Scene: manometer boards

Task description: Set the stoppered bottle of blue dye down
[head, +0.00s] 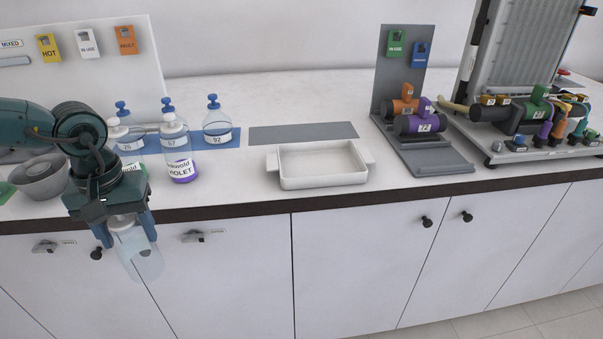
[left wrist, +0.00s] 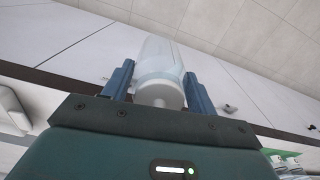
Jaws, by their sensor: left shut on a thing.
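A clear, faintly bluish bottle (head: 146,262) with a white top hangs in my left gripper (head: 127,231), in front of the counter's front edge and below its top. The bottle is tilted in the head view. In the left wrist view the bottle (left wrist: 161,58) sits between the two blue fingers of the left gripper (left wrist: 160,88), its white top toward the palm. No label or strong blue colour shows on it; I cannot tell what it contains. My right gripper is in neither view.
The violet-labelled bottle (head: 181,157) and several blue-stoppered bottles, one numbered 92 (head: 217,124), stand behind the gripper. A grey bowl (head: 42,180) is left. A white tray (head: 322,182) and grey mat (head: 303,132) lie mid-counter. Bare counter (head: 235,185) lies left of the tray.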

